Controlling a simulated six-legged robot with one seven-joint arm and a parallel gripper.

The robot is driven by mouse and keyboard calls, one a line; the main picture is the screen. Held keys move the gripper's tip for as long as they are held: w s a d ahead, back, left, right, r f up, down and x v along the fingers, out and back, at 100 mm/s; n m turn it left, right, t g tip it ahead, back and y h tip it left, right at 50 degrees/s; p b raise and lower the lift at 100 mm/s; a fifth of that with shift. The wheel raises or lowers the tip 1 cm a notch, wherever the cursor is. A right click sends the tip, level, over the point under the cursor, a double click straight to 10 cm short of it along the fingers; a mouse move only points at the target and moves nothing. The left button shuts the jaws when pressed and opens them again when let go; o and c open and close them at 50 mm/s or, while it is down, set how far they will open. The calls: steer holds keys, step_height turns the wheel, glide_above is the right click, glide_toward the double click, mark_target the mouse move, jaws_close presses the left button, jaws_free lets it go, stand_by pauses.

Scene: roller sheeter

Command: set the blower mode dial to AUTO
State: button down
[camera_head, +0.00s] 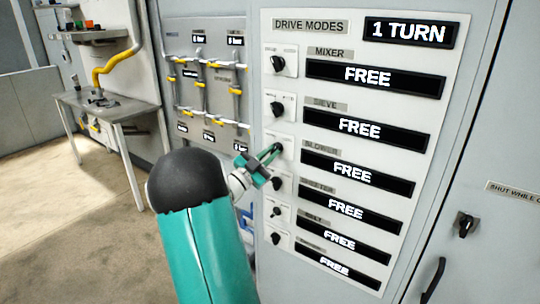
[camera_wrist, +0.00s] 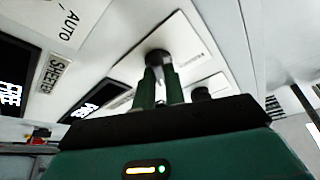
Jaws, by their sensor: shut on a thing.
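The blower row on the DRIVE MODES panel has a BLOWER label (camera_head: 321,147) above a black display (camera_head: 357,174) reading FREE. Its dial plate (camera_head: 288,143) is left of the display, and the dial is largely hidden behind my fingers in the head view. My gripper (camera_head: 274,153) reaches this dial from the left. In the wrist view, my gripper's (camera_wrist: 163,80) two green fingers are shut on a dark dial knob (camera_wrist: 158,57) on a white plate. The word AUTO (camera_wrist: 69,25) shows at the upper left there; the knob's pointing direction is unclear.
The mixer dial (camera_head: 277,63) and sieve dial (camera_head: 277,108) are above; the sheeter dial (camera_head: 277,184) is close below. The top display (camera_head: 408,33) reads 1 TURN. A pipe board (camera_head: 207,85) is left of the panel. Open floor (camera_head: 70,220) lies further left.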

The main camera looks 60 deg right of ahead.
steer(key=shift+m, duration=0.3)
steer(key=c, duration=1.5)
jaws_free()
steer(key=shift+o, duration=0.2)
steer(key=v, duration=1.4)
steer(key=shift+w+d+r, duration=0.1)
